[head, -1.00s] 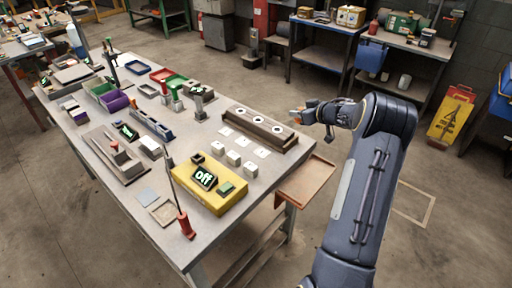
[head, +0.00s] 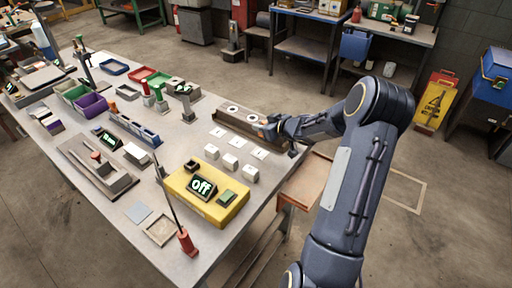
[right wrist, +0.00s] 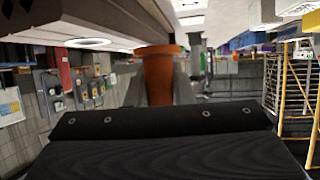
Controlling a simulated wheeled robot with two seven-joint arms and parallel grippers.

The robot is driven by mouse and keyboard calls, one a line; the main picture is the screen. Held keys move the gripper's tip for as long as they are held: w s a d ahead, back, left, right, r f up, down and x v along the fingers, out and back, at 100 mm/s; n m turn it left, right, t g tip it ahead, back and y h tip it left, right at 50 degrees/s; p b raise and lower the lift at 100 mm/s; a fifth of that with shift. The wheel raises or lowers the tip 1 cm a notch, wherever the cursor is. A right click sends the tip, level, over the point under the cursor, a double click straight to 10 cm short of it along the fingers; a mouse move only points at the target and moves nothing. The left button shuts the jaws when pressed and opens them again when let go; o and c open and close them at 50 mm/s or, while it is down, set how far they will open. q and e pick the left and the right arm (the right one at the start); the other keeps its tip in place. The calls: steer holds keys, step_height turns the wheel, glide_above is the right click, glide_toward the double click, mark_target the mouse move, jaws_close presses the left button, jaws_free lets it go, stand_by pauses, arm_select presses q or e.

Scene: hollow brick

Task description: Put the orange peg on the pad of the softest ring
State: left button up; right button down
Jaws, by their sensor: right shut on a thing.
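A brown block (head: 223,118) on the table carries white rings. Two rings show in the head view, the left ring (head: 233,107) and the middle ring (head: 251,117); my right gripper covers the block's right end. Flat white pads (head: 259,153) lie in a row in front of the block. My right gripper (head: 266,129) is at that right end. In the right wrist view its fingers are shut on the orange peg (right wrist: 158,75), upper middle, close to the block (right wrist: 55,17). I cannot tell whether the peg touches a ring. My left gripper is not in view.
White cubes (head: 251,173) stand in front of the pads. A yellow box (head: 180,186) with a display reading "Off" is nearer. A red-based rod (head: 187,242) stands at the front edge. A brown tray (head: 303,186) juts out at the right.

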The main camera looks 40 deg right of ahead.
mark_target(256, 151)
steer(key=a+f, duration=0.2)
steer(key=shift+s+f+b, duration=0.15)
steer(key=shift+f+b, duration=0.15)
steer(key=shift+f, duration=0.05)
steer(key=f, duration=0.1)
steer(key=a+f, duration=0.1)
steer(key=f, duration=0.1)
steer(key=shift+s+f+b, duration=0.1)
steer(key=shift+b, duration=0.25)
steer(key=shift+d+f, duration=0.1)
steer(key=shift+f, duration=0.25)
steer(key=shift+f, duration=0.2)
steer(key=c, duration=1.3)
jaws_free()
